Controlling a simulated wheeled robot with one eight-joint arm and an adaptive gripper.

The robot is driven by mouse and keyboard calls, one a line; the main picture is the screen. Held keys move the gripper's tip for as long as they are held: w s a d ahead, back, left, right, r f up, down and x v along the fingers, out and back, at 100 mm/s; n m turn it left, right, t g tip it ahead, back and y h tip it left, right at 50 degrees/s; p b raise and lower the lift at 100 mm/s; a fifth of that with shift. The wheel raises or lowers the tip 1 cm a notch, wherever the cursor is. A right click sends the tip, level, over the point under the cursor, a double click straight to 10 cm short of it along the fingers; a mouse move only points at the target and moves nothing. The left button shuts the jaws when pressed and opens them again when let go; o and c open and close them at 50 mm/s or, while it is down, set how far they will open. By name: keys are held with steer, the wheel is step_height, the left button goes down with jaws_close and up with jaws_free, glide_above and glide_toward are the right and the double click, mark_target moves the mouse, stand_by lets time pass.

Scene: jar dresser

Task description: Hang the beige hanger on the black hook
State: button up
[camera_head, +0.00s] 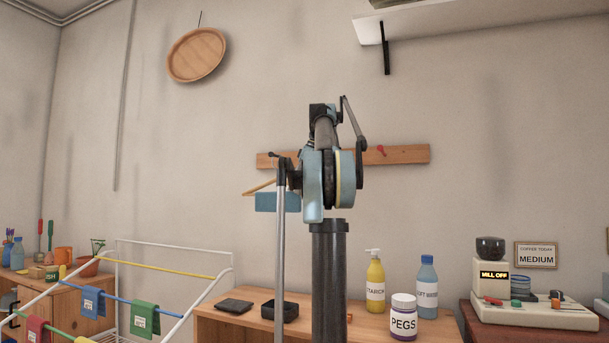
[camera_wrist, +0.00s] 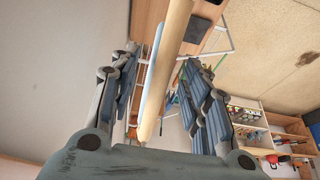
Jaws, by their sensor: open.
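The beige hanger (camera_head: 260,187) shows in the head view just left of my arm, below the left part of the wooden rail, with a blue cloth (camera_head: 277,203) under it. A small black hook (camera_head: 273,155) sits near the rail's left end, above the hanger. My arm hides the hanger's right part, and I cannot tell whether its top is over the hook. In the wrist view, my gripper (camera_wrist: 160,58) is open, with a finger on each side of the long beige hanger bar (camera_wrist: 172,50). Neither finger clearly touches the bar.
The wooden rail (camera_head: 408,154) also carries a red hook (camera_head: 381,150). Below stands a dresser (camera_head: 222,317) with a yellow bottle (camera_head: 375,281), a blue bottle (camera_head: 427,287) and a pegs jar (camera_head: 404,317). A white drying rack (camera_head: 175,247) is left. The wall around the rail is clear.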

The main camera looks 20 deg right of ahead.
steer(key=v, duration=0.8)
steer(key=shift+r, duration=0.15)
